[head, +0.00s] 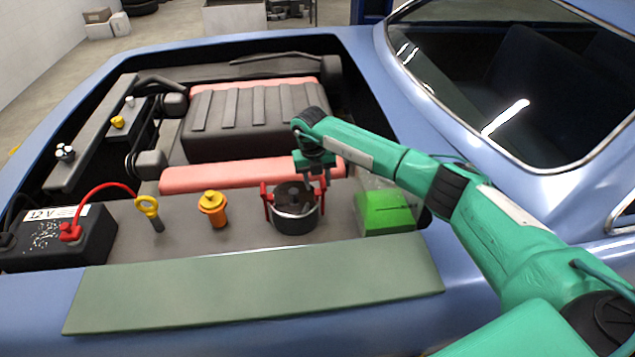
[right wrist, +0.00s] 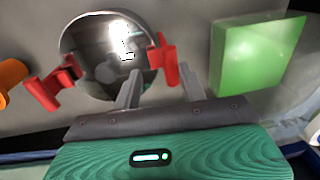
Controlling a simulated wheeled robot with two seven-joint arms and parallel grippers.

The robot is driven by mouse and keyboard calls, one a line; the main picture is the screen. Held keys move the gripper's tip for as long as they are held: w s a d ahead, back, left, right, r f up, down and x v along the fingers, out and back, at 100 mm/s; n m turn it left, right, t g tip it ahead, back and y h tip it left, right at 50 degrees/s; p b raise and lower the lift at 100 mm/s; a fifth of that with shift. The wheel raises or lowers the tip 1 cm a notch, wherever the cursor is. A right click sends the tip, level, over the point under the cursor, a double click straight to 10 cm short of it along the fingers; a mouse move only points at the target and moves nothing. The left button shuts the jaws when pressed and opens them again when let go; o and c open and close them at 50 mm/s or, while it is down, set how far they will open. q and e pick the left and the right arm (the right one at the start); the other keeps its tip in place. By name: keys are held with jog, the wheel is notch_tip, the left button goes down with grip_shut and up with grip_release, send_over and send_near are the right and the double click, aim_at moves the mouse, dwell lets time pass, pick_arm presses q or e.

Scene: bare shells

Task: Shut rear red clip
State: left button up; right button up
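A round dark canister with a metal band (head: 295,217) stands in the engine bay, its shiny lid also in the right wrist view (right wrist: 105,45). Two red clips sit on opposite sides of its rim: a left one (head: 266,196) and a right one (head: 322,196) nearer the windscreen. Both stick outward from the rim in the right wrist view, one at left (right wrist: 52,88) and one at my fingers (right wrist: 165,60). My right gripper (head: 314,172) is open above the canister's right side, its fingertips (right wrist: 160,77) on either side of that clip's lower end; contact is unclear. My left gripper is not in view.
A green block (head: 388,212) stands close right of the canister. An orange cap (head: 213,208), a yellow dipstick ring (head: 148,207) and a 12 V battery (head: 60,240) lie to the left. A ribbed engine cover (head: 250,120) is behind. A green mat (head: 255,288) covers the near fender.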

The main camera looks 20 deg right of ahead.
notch_tip(320, 180, up, 13)
jog(key=a+b, duration=0.1)
jog(key=b, duration=0.2)
jog(key=shift+w+a, duration=0.15)
jog(key=shift+r, duration=0.1)
